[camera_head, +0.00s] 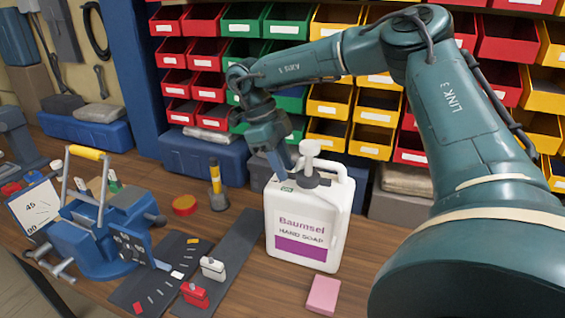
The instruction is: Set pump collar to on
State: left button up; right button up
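A white jug labelled "Baumsel Hand Soap" (303,225) stands upright on the wooden bench, with a side handle. Its white pump head (309,148) rises from the top. The dark pump collar (308,178) sits at the pump's base on the jug's neck. My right gripper (281,176) points down at the left of the pump, by the collar; whether it touches the collar I cannot tell. Its fingers are seen edge-on, so their opening is unclear. I do not see my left gripper.
A pink block (323,295) lies in front of the jug. Racks of coloured bins (340,100) fill the back.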

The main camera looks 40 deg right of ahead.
grip_shut()
